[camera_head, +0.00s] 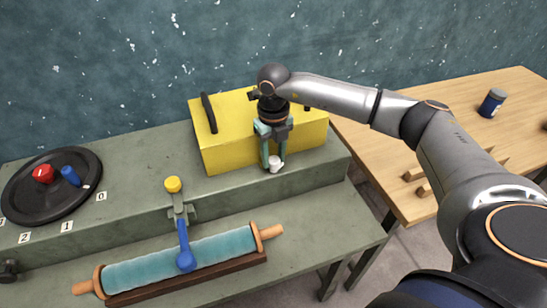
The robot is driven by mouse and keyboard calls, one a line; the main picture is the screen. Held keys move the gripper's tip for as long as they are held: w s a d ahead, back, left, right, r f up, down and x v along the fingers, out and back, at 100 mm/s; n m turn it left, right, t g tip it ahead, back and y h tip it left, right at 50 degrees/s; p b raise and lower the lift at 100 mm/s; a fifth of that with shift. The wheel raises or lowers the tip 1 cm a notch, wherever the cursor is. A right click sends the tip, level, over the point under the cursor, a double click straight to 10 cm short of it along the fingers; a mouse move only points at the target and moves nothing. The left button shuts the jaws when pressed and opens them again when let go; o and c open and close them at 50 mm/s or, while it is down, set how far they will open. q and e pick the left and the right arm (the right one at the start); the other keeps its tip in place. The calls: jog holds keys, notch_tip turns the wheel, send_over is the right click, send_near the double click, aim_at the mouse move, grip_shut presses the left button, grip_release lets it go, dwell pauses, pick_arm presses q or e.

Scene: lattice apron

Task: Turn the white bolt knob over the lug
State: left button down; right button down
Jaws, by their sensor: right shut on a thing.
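The white bolt knob (276,163) shows at the front of the yellow box (218,151), near its lower edge. My right gripper (274,161) points down in front of the box and is shut on the knob, with its two greenish fingers around it. The fingers hide part of the knob. The lug and the bolt's shaft cannot be made out behind the gripper. My left gripper is not in view.
The yellow box has a black handle (209,113). A lever with a blue knob (186,261) reaches over a blue roller (225,247). A black dial (52,207) lies at left. A wooden table (390,175) with a jar (491,103) stands at right.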

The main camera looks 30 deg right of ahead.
jog(key=n+b, duration=0.2)
jog(key=n, duration=0.4)
jog(key=n+b, duration=0.1)
jog(key=n, duration=0.4)
jog(key=shift+n, duration=0.3)
jog(key=shift+r, duration=0.1)
dwell(0.3)
jog(key=shift+c, duration=2.2)
grip_release()
